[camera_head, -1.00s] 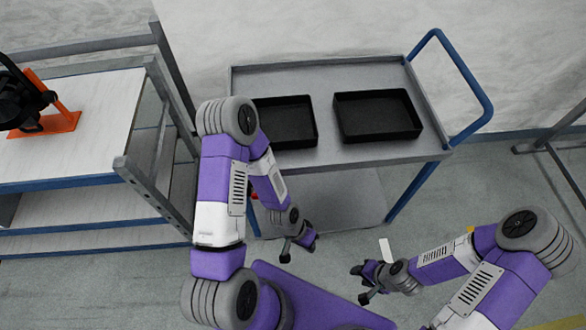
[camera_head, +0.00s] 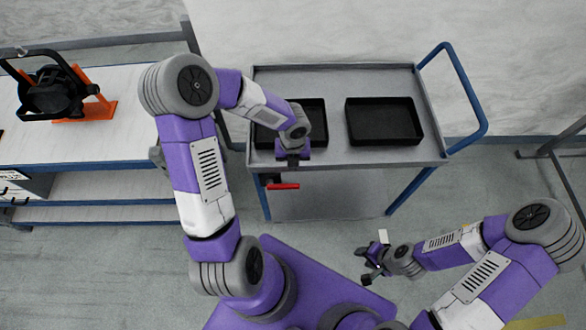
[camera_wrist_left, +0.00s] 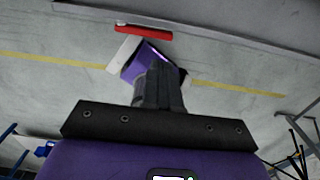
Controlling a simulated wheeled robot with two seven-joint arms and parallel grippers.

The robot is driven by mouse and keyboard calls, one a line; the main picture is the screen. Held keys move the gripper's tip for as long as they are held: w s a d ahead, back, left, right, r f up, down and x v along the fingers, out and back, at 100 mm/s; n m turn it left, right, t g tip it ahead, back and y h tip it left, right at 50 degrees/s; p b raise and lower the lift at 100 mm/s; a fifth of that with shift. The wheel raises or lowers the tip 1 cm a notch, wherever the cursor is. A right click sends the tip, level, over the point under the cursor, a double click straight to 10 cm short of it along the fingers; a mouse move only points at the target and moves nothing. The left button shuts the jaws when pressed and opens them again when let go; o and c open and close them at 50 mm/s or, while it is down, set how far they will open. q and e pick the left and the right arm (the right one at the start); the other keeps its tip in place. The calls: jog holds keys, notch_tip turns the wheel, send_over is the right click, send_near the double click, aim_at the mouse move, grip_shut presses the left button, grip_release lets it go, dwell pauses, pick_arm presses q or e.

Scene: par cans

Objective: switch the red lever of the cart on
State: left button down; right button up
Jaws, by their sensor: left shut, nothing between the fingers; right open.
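The grey cart (camera_head: 337,148) with a blue handle stands ahead in the head view. Its red lever (camera_head: 284,186) sits below the near left edge of the top, lying roughly level and pointing right. The lever also shows near the top of the left wrist view (camera_wrist_left: 143,31), beyond the fingers. My left gripper (camera_head: 292,160) is shut and empty at the cart's near edge, just above the lever in the picture; they look apart in the wrist view. Its fingers (camera_wrist_left: 158,88) show together there. My right gripper (camera_head: 371,263) is open and empty over the floor in front of the cart.
Two black trays stand on the cart, the right one (camera_head: 383,121) clear and the left one (camera_head: 262,137) partly behind my left arm. A bench (camera_head: 125,142) with a black and orange device (camera_head: 57,93) is at left. Floor in front of the cart is free.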

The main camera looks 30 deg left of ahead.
aim_at(292, 185)
pick_arm(q)
notch_tip(292, 185, down, 13)
jog(key=b, duration=0.4)
jog(key=shift+r, duration=0.1)
pick_arm(e)
notch_tip(292, 185, down, 5)
jog(key=shift+r, duration=0.1)
